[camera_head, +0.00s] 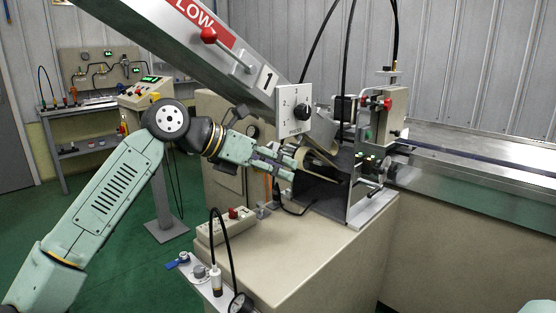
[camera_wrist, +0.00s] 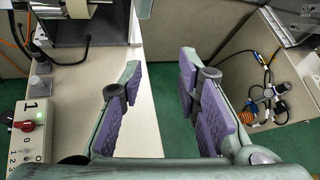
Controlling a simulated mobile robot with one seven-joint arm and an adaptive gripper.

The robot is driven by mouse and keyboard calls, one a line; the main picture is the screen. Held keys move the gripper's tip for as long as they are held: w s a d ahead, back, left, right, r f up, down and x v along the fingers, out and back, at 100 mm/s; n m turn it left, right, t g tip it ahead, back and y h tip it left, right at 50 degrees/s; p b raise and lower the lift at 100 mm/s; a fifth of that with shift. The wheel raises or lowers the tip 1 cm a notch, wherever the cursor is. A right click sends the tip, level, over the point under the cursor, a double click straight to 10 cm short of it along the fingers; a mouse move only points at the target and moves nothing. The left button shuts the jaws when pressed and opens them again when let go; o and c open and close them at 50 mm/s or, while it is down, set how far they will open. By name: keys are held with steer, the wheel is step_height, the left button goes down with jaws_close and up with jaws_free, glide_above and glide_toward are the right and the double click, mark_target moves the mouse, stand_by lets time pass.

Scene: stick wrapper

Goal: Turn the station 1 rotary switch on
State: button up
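The station 1 switch box (camera_head: 222,228) is a beige box on the front left edge of the machine's bench, with a red knob (camera_head: 233,213) on top. In the wrist view the box (camera_wrist: 38,112) is at the lower left, carrying a "1" label and the red rotary knob (camera_wrist: 24,126). The knob's exact setting is too small to tell. My gripper (camera_head: 287,164) is above and beyond the box, beside the machine's front. In the wrist view my gripper (camera_wrist: 160,75) has its purple-padded fingers wide apart with nothing between them. It is apart from the knob.
A sloped chute (camera_head: 185,42) and a numbered plate (camera_head: 293,110) stand near my gripper. The beige bench top (camera_head: 300,240) right of the box is mostly clear.

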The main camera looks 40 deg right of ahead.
steer(key=shift+s+a+r+h, duration=0.15)
steer(key=shift+s+r+h, duration=0.05)
steer(key=shift+r, duration=0.3)
steer(key=shift+s+a+r+h, duration=0.15)
steer(key=shift+r+h, duration=0.05)
steer(key=shift+r, duration=0.25)
